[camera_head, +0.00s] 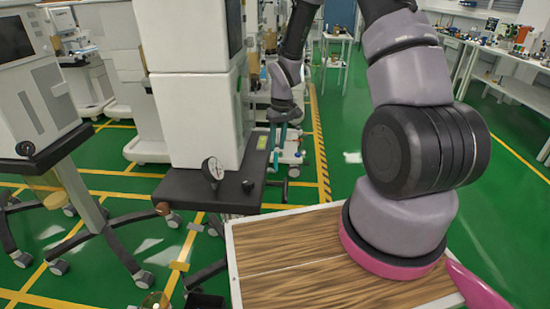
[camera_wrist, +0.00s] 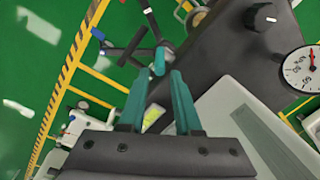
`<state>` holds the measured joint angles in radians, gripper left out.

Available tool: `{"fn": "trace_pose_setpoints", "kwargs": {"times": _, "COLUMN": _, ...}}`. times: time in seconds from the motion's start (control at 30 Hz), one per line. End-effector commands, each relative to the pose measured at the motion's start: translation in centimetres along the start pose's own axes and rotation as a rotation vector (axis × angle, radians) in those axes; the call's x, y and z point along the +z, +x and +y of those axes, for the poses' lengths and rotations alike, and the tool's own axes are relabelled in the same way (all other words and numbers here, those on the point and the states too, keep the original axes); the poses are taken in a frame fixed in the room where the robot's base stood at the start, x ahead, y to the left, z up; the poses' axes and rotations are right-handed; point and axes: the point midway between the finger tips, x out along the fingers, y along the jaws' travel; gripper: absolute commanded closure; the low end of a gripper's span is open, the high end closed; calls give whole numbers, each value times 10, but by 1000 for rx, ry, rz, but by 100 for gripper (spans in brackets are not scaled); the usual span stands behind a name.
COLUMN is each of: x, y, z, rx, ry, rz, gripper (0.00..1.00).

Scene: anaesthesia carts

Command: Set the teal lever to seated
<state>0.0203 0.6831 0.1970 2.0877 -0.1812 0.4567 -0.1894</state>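My gripper (camera_head: 276,150) hangs fingers-down just right of the cart's dark shelf (camera_head: 190,190), beside its right edge. In the wrist view my gripper (camera_wrist: 163,72) has two teal fingers, apart at the tips with a gap between them. A small upright teal piece (camera_wrist: 160,60) shows just beyond the fingertips. It may be the teal lever or a part of a cart base behind; I cannot tell which. No contact with it is visible. A pale yellow-green label (camera_head: 262,142) lies near the shelf's right edge, and it also shows between the fingers (camera_wrist: 153,117).
A round gauge (camera_head: 212,170) and a black knob (camera_head: 248,185) stand on the shelf's front, left of my gripper. The white cabinet (camera_head: 200,115) rises behind them. A wood-topped table (camera_head: 290,262) is in front. Green floor lies open to the right.

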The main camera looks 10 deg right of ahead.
Motion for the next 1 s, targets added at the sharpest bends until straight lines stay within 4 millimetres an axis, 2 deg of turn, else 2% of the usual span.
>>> {"fn": "trace_pose_setpoints", "kwargs": {"times": 0.1, "x": 1, "y": 25, "z": 0, "rx": -1, "ry": 0, "rz": -4, "gripper": 68}}
{"fn": "trace_pose_setpoints", "kwargs": {"times": 0.3, "x": 0, "y": 52, "z": 0, "rx": -1, "ry": 1, "rz": -2, "gripper": 68}}
{"fn": "trace_pose_setpoints", "kwargs": {"times": 0.47, "x": 0, "y": 61, "z": 0, "rx": 0, "ry": 0, "rz": -1, "gripper": 68}}
{"fn": "trace_pose_setpoints", "kwargs": {"times": 0.73, "x": 0, "y": 62, "z": 0, "rx": 0, "ry": 1, "rz": 0, "gripper": 68}}
{"fn": "trace_pose_setpoints", "kwargs": {"times": 0.8, "x": 0, "y": 62, "z": 0, "rx": 0, "ry": 1, "rz": 0, "gripper": 95}}
{"fn": "trace_pose_setpoints", "kwargs": {"times": 0.83, "x": 0, "y": 62, "z": 0, "rx": 0, "ry": 1, "rz": 0, "gripper": 100}}
{"fn": "trace_pose_setpoints", "kwargs": {"times": 1.0, "x": 0, "y": 61, "z": 0, "rx": 0, "ry": 1, "rz": 1, "gripper": 100}}
